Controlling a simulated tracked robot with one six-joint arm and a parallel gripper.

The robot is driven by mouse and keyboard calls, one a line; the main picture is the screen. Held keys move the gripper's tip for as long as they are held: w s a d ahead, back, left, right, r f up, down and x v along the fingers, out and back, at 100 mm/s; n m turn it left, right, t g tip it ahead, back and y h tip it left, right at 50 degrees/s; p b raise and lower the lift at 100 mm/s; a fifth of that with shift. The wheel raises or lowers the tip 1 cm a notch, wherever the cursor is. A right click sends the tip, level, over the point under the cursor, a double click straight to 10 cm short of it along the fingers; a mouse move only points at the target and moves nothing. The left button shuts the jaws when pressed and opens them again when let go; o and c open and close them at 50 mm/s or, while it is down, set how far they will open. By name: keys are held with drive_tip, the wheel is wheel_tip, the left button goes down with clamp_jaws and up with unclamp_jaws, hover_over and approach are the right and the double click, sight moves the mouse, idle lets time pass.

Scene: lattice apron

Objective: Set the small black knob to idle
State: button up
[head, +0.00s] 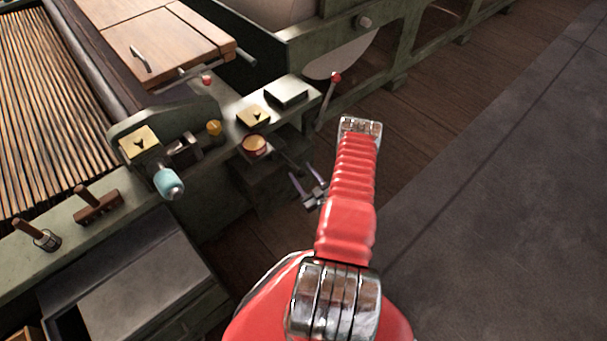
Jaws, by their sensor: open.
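Two brass-yellow plates each carry a small black pointer knob on the green machine frame. One black knob (254,117) is on the right ledge, and another black knob (139,144) is on the left housing. I cannot tell which is the task's knob, and any idle marking is too small to read. My gripper (306,178) is open and empty, its two fingers apart. In the picture it is below and right of the right-hand knob, clear of both knobs. My red arm partly hides the area behind it.
A red-tipped lever (331,95) rises right of the ledge. Open floor (500,160) is at right.

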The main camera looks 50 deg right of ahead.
drive_tip(key=v, duration=1.3)
drive_tip(key=shift+s, duration=0.4)
drive_tip(key=shift+a, duration=0.1)
idle(0.4)
